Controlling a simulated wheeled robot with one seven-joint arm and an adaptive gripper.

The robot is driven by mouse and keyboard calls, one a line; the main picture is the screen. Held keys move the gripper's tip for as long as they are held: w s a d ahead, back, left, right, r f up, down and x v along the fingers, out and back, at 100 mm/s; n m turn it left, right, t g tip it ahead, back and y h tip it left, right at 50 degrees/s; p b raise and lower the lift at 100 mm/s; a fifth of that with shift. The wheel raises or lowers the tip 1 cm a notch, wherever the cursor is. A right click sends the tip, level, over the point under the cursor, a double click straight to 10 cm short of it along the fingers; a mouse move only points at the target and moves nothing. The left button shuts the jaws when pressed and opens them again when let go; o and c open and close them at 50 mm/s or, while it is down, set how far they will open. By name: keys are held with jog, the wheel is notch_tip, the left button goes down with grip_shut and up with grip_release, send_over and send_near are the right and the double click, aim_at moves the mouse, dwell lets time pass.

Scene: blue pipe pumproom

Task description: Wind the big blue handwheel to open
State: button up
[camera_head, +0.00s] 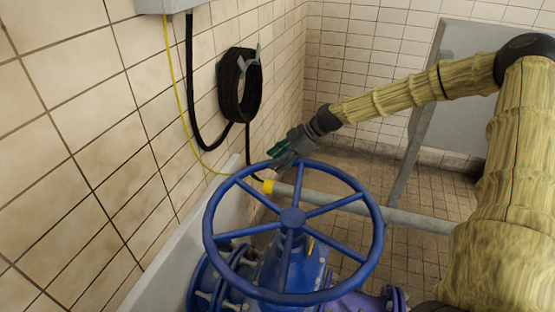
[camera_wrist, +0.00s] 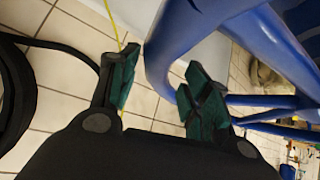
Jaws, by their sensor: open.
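The big blue handwheel (camera_head: 292,218) stands on a blue valve body (camera_head: 285,268) in the middle of the head view. Its rim and several spokes show, with a round hub at the centre. My gripper (camera_head: 275,156) is at the far upper rim, coming in from the right on my arm. In the wrist view, my gripper (camera_wrist: 155,88) has two green-padded fingers spread apart. The handwheel's rim (camera_wrist: 163,60) is just beyond the fingertips, nearer the right finger. Nothing is held between the fingers. Whether a finger touches the rim I cannot tell.
A coiled black hose (camera_head: 240,87) hangs on the tiled wall at the left, with a yellow cable (camera_head: 178,98) beside it. A grey pipe (camera_head: 345,203) with a yellow band runs behind the wheel. A grey panel (camera_head: 465,90) stands at the back right.

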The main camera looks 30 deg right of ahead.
jog(key=shift+w+a+f, duration=0.15)
jog(key=shift+a+f, duration=0.1)
jog(key=shift+f, duration=0.05)
grip_shut()
dwell(0.3)
jog(key=shift+a+f, duration=0.1)
